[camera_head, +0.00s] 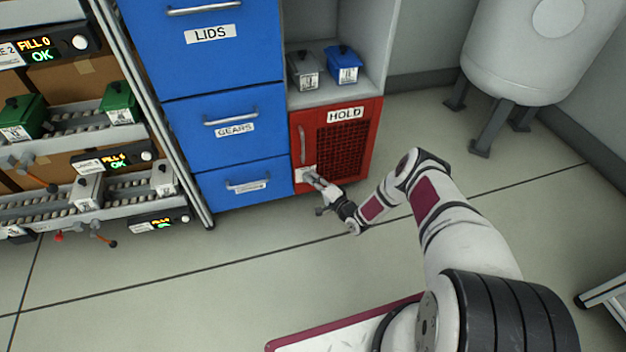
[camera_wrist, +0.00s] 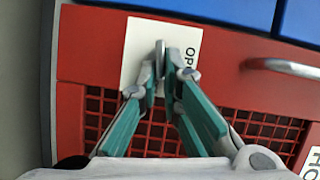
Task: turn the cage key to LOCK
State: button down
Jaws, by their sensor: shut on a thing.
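The red HOLD cage (camera_head: 369,122) has a mesh door and sits low at the end of the blue drawers, its door closed. A white key plate (camera_head: 305,176) is on its lower left; the plate (camera_wrist: 136,52) also shows in the wrist view, with partly hidden lettering beginning "OP". The grey cage key (camera_wrist: 160,48) stands out from the plate's middle. My gripper (camera_wrist: 161,82) is shut on the key, with one green-sided finger on each side. In the head view my gripper (camera_head: 314,180) is at the plate. The rest of the lettering is hidden behind a finger.
The door's metal handle (camera_head: 301,145) is just above the plate; this handle (camera_wrist: 290,68) is right of my fingers in the wrist view. Grey and blue bins (camera_head: 344,63) stand on the shelf above. A tank (camera_head: 520,50) stands back right. The floor before the cage is clear.

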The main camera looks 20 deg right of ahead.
jog(key=shift+f+m, duration=0.25)
jog(key=shift+m, duration=0.65)
jog(key=c, duration=1.8)
grip_release()
jog(key=shift+o, duration=0.2)
jog(key=shift+s, duration=0.1)
jog(key=v, duration=1.2)
jog(key=shift+f, duration=0.25)
